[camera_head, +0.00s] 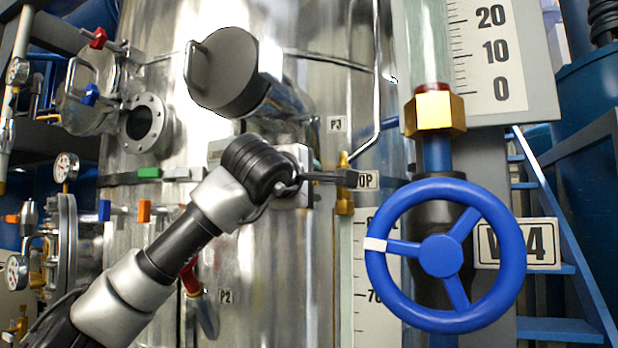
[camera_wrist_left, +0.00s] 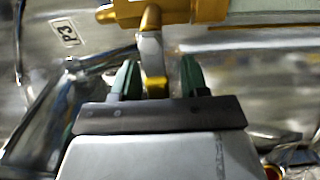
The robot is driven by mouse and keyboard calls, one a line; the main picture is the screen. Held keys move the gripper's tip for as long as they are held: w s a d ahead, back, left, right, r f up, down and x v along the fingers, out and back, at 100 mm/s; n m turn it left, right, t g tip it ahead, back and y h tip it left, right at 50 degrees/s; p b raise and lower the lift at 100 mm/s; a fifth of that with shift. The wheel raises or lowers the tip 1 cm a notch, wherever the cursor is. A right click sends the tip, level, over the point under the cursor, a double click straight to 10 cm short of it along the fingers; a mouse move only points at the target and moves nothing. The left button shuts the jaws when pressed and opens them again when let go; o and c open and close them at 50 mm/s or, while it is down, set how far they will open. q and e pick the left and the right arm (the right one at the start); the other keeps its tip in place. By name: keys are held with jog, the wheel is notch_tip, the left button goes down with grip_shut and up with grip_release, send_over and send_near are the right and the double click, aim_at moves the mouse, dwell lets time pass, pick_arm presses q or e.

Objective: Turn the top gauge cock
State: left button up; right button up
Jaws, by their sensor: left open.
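The top gauge cock (camera_head: 344,162) is a brass fitting on the sight-gauge line, beside a partly covered label reading "OP" (camera_head: 368,180). In the left wrist view its brass body (camera_wrist_left: 150,18) is at the top, and a grey lever (camera_wrist_left: 150,48) with a yellow lower part comes down from it. My left gripper (camera_head: 338,177) reaches in from the left at the cock. Its green fingertips (camera_wrist_left: 158,70) are open, one on each side of the lever, with a gap visible on the right. Part of the cock is hidden behind the fingers in the head view. My right gripper is not in view.
A large blue handwheel (camera_head: 440,256) stands at the front right, below a brass nut (camera_head: 435,114) and a sight tube. A steel vessel (camera_head: 300,250) fills the middle. A round flanged port (camera_head: 222,72) projects above my left arm. Blue stairs (camera_head: 560,270) are at right.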

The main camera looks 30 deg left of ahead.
pick_arm(q)
grip_shut()
jog(key=shift+r, duration=0.1)
dwell(0.4)
jog(key=shift+w+d+r+m+p, duration=0.1)
jog(key=shift+d+r+m+p, duration=0.7)
jog(key=shift+m+p, duration=1.4)
jog(key=shift+w+d+r+m+p, duration=0.1)
jog(key=shift+d+r+m+p, duration=0.9)
jog(key=shift+m, duration=2.35)
jog(key=shift+d+r+m+p, duration=0.55)
jog(key=shift+m+p, duration=1.25)
jog(key=shift+m, duration=0.95)
jog(key=shift+d, duration=0.1)
jog(key=shift+f, duration=0.1)
